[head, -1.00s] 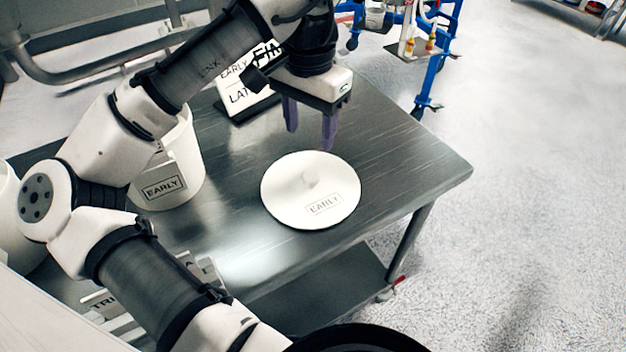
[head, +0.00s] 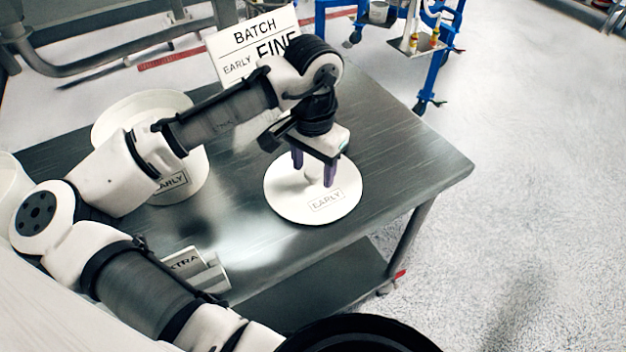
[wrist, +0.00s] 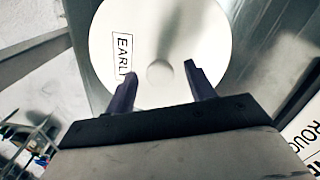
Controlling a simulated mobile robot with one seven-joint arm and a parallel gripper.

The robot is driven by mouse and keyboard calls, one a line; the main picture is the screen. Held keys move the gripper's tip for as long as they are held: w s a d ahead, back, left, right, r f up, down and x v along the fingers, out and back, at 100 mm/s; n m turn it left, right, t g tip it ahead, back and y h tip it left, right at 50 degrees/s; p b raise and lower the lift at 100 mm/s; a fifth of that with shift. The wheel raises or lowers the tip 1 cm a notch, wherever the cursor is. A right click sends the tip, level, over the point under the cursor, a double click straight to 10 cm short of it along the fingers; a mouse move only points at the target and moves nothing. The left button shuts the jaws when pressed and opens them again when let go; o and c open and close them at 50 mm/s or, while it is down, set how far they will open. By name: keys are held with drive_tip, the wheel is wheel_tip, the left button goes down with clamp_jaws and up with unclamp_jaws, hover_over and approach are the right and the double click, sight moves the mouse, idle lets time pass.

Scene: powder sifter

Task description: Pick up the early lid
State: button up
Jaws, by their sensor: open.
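The early lid (head: 340,208) is a flat white disc labelled "EARLY", lying on the steel table. It also fills the upper middle of the wrist view (wrist: 170,30), with its round knob (wrist: 159,72) showing between my fingers. My gripper (head: 314,178) is open, pointing down over the middle of the lid, with its purple fingers on either side of the knob. In the wrist view my gripper (wrist: 158,78) holds nothing. I cannot tell whether the fingertips touch the lid.
A white bucket labelled "EARLY" (head: 192,190) stands left of the lid, partly behind my arm. A "BATCH" sign (head: 240,50) stands at the back of the steel table (head: 400,150). A small labelled block (head: 195,272) is near the front edge. The table right of the lid is clear.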

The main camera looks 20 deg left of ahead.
drive_tip(key=shift+c, duration=0.2)
drive_tip(key=c, duration=1)
drive_tip(key=shift+r, duration=0.1)
